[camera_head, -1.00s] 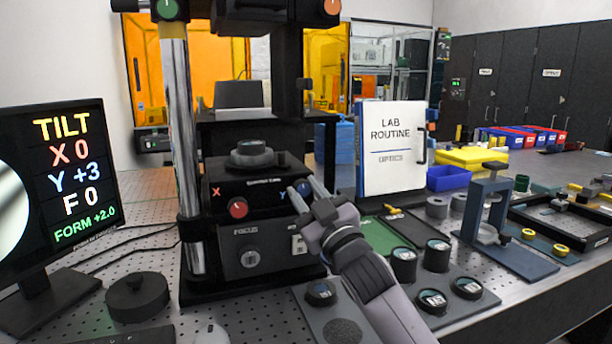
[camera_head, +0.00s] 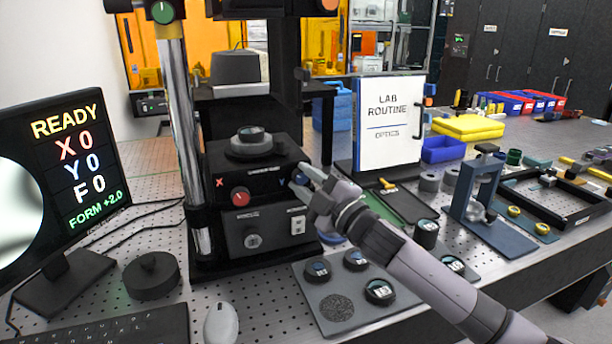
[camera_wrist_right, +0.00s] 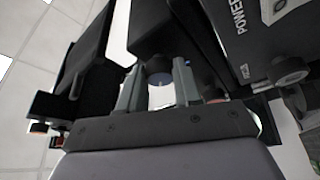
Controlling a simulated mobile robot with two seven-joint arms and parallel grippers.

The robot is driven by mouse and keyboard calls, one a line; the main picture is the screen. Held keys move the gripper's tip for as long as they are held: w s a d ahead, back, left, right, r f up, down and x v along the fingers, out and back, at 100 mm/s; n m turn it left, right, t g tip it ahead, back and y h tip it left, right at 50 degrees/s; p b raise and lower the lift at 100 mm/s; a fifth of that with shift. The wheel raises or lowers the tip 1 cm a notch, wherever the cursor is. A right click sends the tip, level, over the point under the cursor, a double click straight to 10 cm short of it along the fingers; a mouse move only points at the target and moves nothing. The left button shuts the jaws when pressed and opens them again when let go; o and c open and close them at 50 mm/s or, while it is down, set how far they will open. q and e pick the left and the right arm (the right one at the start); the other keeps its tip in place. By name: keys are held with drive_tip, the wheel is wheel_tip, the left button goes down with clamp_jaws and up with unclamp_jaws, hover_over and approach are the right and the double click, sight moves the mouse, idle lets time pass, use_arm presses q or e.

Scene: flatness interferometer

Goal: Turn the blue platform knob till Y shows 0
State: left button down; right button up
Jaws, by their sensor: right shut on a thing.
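The blue platform knob (camera_head: 299,178) is on the front of the black platform, at the right beside the Y mark, and is partly hidden by my fingers. My right gripper (camera_head: 308,177) is shut on it. In the right wrist view the knob (camera_wrist_right: 159,78) sits between the two fingers (camera_wrist_right: 157,90). The red knob (camera_head: 240,196) is to its left, beside the X mark. The monitor (camera_head: 62,190) reads READY, X 0, Y 0, F 0 and FORM +2.0. My left gripper is not in view.
A chrome column (camera_head: 187,140) stands left of the platform. A dark round weight (camera_head: 152,275), a keyboard (camera_head: 110,328) and a mouse (camera_head: 221,322) are in front. A grey tray (camera_head: 335,300) with dark round pieces lies below my right arm. The Lab Routine board (camera_head: 390,140) stands behind it.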

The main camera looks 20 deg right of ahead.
idle(0.5)
drive_tip(key=o, duration=1)
drive_tip(key=shift+w, duration=0.1)
drive_tip(key=shift+o, duration=0.2)
drive_tip(key=b+v, duration=0.1)
drive_tip(key=v, duration=0.6)
drive_tip(key=shift+b, duration=0.3)
drive_tip(key=shift+r, duration=0.1)
idle(0.6)
